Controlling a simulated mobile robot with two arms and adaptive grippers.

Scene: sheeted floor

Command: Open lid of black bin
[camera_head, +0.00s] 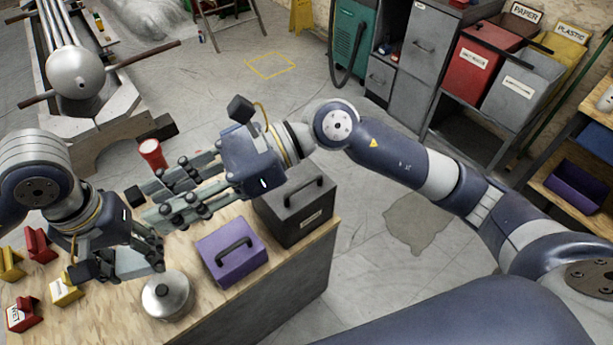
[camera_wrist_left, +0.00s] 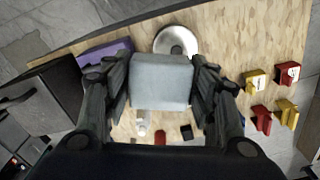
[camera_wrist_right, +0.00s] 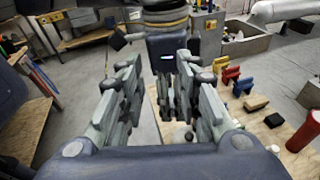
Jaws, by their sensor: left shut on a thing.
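The black bin (camera_head: 295,210) stands at the far right end of the wooden workbench, with a dark handle on its top; its lid looks closed. It also shows at the left of the left wrist view (camera_wrist_left: 42,102). My left gripper (camera_head: 117,265) is shut on a grey block (camera_wrist_left: 161,80), held above the bench near the metal pot. My right gripper (camera_head: 143,207) is open, its fingers apart with nothing seen between them. It is above the bench, left of the black bin and just above my left gripper in the head view.
A purple box (camera_head: 232,252) with a black handle sits beside the black bin. Labelled bins (camera_head: 524,90) stand at the back right. The floor (camera_head: 370,215) right of the bench is clear.

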